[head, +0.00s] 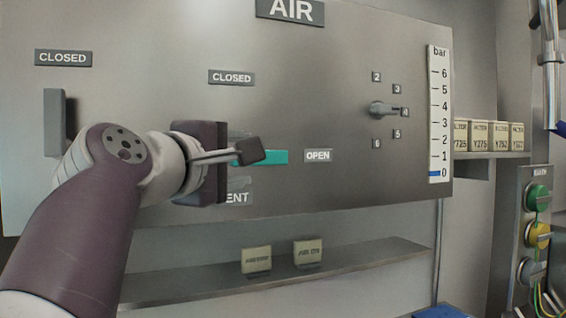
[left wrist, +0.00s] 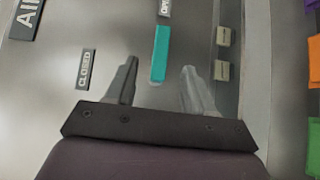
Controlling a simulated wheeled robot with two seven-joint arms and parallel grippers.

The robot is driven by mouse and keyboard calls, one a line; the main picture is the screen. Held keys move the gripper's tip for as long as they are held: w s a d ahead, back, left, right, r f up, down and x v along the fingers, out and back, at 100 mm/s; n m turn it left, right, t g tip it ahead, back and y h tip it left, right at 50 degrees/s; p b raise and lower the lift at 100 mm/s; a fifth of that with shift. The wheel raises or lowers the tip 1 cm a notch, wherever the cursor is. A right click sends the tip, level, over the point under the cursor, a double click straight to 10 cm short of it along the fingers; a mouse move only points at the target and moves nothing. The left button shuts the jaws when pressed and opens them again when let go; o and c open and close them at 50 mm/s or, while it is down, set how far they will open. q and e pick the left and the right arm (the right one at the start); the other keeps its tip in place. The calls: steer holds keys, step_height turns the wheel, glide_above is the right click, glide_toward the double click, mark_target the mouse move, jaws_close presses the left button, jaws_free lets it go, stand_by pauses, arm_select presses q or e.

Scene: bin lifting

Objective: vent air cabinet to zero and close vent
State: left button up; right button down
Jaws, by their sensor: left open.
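The AIR cabinet panel (head: 300,60) fills most of the head view. The teal vent handle (head: 274,157) lies horizontal, its visible end toward the OPEN label (head: 318,156); the CLOSED label (head: 231,77) is above it. The VENT label is partly hidden by my left gripper (head: 245,160). That gripper is open at the handle. In the left wrist view the teal handle (left wrist: 160,54) shows between and beyond the two fingers, with no clear contact. The bar gauge (head: 438,115) has a short blue mark at 0. My right gripper is not in view.
A grey upright handle (head: 54,122) sits under another CLOSED label at the left. A selector knob (head: 383,109) points toward 4. A shelf (head: 370,262) below carries two small labelled blocks. Round green, yellow and blue-grey controls (head: 538,197) are at the right.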

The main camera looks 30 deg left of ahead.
mark_target(269, 158)
arm_select(q)
steer(key=w+p, duration=0.1)
steer(key=w, duration=0.3)
steer(key=w+a+p, duration=0.1)
steer(key=w, duration=0.3)
steer(key=w+p, duration=0.2)
steer(key=w, duration=0.2)
steer(key=shift+a, duration=0.3)
steer(key=shift+w+a+f, duration=0.15)
steer(key=shift+w, duration=0.2)
jaws_close()
